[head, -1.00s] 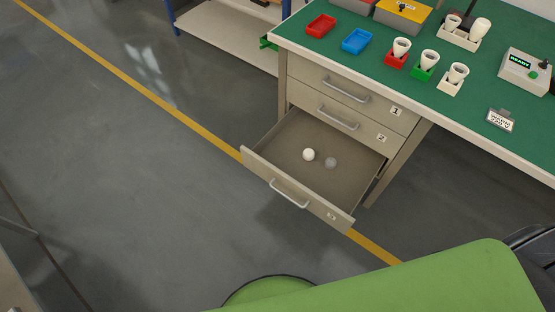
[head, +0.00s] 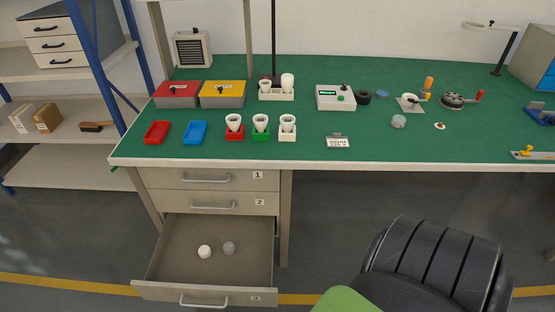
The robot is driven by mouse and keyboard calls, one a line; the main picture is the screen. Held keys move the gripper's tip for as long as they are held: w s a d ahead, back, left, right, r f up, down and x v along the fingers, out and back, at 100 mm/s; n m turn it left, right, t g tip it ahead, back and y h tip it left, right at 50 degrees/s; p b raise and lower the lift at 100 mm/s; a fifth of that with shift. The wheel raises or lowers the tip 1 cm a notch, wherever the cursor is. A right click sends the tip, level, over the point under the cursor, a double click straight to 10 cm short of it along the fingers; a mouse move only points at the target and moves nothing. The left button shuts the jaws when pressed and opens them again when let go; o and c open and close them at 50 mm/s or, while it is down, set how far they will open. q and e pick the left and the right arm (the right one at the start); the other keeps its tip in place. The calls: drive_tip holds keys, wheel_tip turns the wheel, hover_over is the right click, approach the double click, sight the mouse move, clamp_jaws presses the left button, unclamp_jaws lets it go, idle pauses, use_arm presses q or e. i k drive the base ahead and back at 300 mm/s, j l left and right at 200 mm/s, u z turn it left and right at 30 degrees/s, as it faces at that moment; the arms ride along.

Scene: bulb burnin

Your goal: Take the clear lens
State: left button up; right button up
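A translucent grey round piece (head: 229,248), which looks like a clear lens, lies in the open bottom drawer (head: 180,270), marked 3. A white round piece (head: 204,251) lies just left of it, with a small gap between them. Another greyish translucent round piece (head: 398,121) sits on the green bench top, right of centre; I cannot tell if it is a lens too. Neither of my grippers shows in the head view.
Drawers 1 (head: 243,180) and 2 (head: 238,203) are shut. The green bench top (head: 300,150) holds a red tray (head: 157,132), a blue tray (head: 195,132), several bulb holders and a READY box (head: 335,98). A black ribbed shape (head: 430,265) fills the lower right.

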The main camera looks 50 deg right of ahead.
sight(399, 121)
drive_tip(key=z, duration=3.15)
drive_tip(key=i+j+z, duration=0.1)
drive_tip(key=z, duration=0.6)
drive_tip(key=j+z, duration=0.1)
drive_tip(key=z, duration=0.65)
drive_tip(key=j+z, duration=0.1)
drive_tip(key=z, duration=0.6)
drive_tip(key=j+z, duration=0.1)
drive_tip(key=z, duration=1.35)
drive_tip(key=k+j+z, duration=0.1)
drive_tip(key=z, duration=0.65)
drive_tip(key=k+z, duration=0.1)
drive_tip(key=z, duration=0.65)
drive_tip(key=k+u, duration=0.1)
drive_tip(key=u, duration=0.15)
drive_tip(key=k+j+u, duration=0.1)
drive_tip(key=u, duration=0.2)
drive_tip(key=k+j+u, duration=0.1)
drive_tip(key=u, duration=1.9)
drive_tip(key=k+j, duration=0.05)
drive_tip(key=j, duration=0.05)
